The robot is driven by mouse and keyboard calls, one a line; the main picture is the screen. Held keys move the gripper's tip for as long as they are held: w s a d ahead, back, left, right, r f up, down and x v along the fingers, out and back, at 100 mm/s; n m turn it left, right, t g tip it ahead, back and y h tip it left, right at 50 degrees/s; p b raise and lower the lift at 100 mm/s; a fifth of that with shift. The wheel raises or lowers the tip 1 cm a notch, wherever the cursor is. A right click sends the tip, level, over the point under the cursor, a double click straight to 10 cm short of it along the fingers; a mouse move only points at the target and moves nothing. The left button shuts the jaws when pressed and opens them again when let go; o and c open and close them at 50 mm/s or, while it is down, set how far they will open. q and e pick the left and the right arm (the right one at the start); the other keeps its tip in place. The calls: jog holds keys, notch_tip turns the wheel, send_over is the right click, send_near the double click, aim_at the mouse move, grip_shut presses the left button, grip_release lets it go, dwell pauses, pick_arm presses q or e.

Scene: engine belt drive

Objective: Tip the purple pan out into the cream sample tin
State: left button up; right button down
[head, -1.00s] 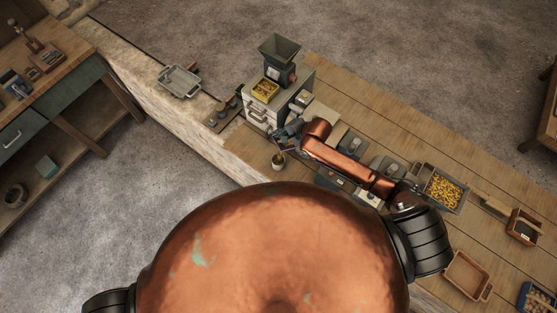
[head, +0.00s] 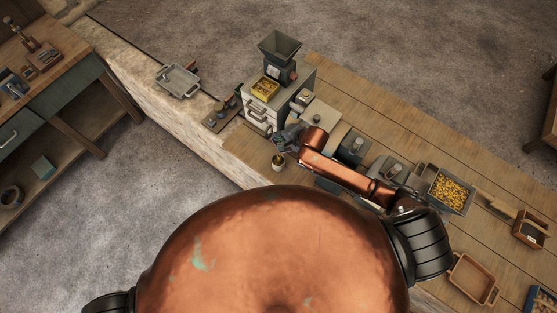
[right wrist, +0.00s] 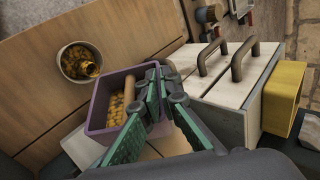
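The purple pan (right wrist: 98,122) shows in the right wrist view, with orange-yellow pieces in it and a wooden bar across its inside. My right gripper (right wrist: 161,72) has its green-padded fingers close together at the pan's right rim and appears shut on it. The cream sample tin (right wrist: 66,66) stands on the wooden bench just beyond the pan, with amber pieces inside. In the head view the tin (head: 278,162) is just below my right gripper (head: 283,142), and the pan cannot be made out there. My left gripper is out of view.
A white drawer cabinet (head: 256,112) with dark handles stands close behind, carrying a yellow box (head: 266,88) and a hopper machine (head: 279,52). Grey blocks and a tray of yellow pieces (head: 432,178) lie rightward. The bench front edge is near the tin.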

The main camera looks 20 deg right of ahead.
jog(key=shift+a, duration=0.15)
jog(key=shift+s, duration=0.1)
jog(key=shift+s+a+b, duration=0.15)
jog(key=shift+s+b, duration=0.1)
jog(key=shift+b, duration=0.15)
jog(key=shift+a, duration=0.15)
jog(key=shift+s+a+r+t+h+b, duration=0.1)
jog(key=shift+s+t+h+b, duration=0.2)
jog(key=shift+b, duration=0.3)
jog(key=shift+s+a+r+n, duration=0.1)
jog(key=shift+s+a+n, duration=0.15)
jog(key=shift+n, duration=0.05)
